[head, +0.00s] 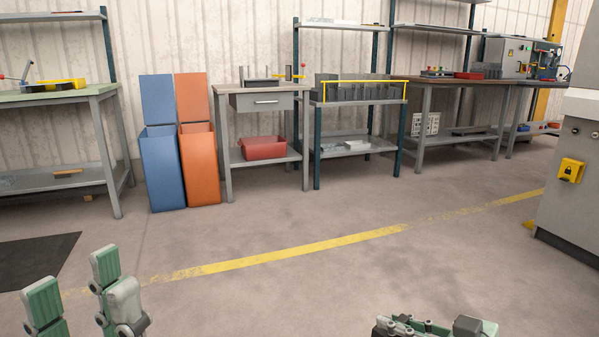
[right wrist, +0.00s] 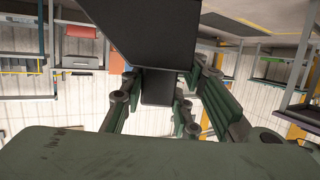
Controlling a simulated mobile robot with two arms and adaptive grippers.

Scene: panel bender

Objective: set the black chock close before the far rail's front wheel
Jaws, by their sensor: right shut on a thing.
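The black chock (right wrist: 145,35) shows large and dark at the top middle of the right wrist view. My right gripper (right wrist: 165,90) is shut on it, with its green-padded fingers on both sides. In the head view the right gripper (head: 435,328) shows only in part at the bottom edge, and I cannot make out the chock there. My left gripper (head: 80,285) is at the lower left of the head view, its green-padded fingers apart with nothing between them. The far rail and its front wheel are not visible in either view.
A yellow floor line (head: 290,253) crosses open concrete floor. A dark mat (head: 35,262) lies at the left. Blue (head: 162,170) and orange bins (head: 199,165), a drawer bench (head: 268,102) and other benches line the wall. A grey machine (head: 572,185) stands at the right.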

